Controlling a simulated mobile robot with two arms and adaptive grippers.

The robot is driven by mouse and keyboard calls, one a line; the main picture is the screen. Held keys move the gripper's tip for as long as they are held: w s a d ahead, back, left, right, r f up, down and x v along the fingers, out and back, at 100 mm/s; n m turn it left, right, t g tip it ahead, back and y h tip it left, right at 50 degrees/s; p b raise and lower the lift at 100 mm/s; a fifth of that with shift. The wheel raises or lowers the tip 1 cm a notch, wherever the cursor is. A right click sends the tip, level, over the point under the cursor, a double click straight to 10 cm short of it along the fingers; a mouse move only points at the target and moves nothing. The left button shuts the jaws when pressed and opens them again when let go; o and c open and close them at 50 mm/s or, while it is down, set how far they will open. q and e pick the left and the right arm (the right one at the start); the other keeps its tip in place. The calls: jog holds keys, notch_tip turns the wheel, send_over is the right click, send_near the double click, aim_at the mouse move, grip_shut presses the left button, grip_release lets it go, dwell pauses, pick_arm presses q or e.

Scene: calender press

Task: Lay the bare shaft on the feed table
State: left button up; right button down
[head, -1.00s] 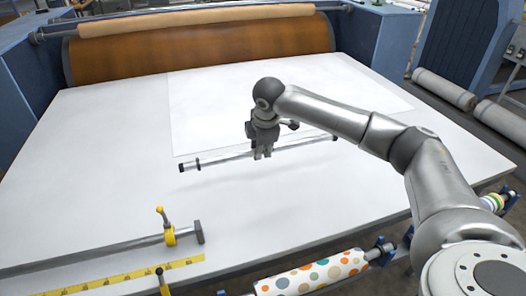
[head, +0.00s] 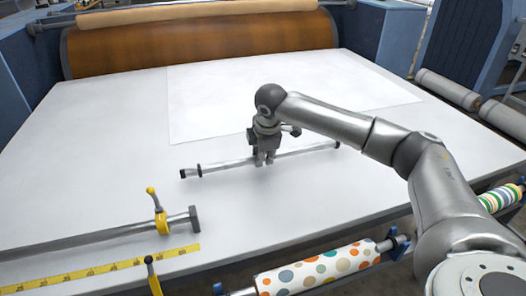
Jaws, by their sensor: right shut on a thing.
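The bare shaft (head: 222,167) is a thin silver bar with dark ends. It lies roughly level across the middle of the white feed table (head: 100,135), its right end a little farther back. My right gripper (head: 264,162) points down and is shut on the shaft near its middle. The shaft is at or very close to the table surface; I cannot tell whether it touches. My left gripper is not in view.
A grey bar with a yellow clamp (head: 161,220) and a yellow measuring tape (head: 110,268) lie at the front left. A white sheet (head: 300,95) lies behind the shaft. A dotted roll (head: 320,270) and a striped roll (head: 500,198) sit along the front edge. The orange roller (head: 200,45) is at the back.

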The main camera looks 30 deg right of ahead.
jog(key=shift+f, duration=0.25)
jog(key=c, duration=1.2)
grip_release()
jog(key=shift+c, duration=0.2)
jog(key=v, duration=1.2)
jog(key=shift+a, duration=0.1)
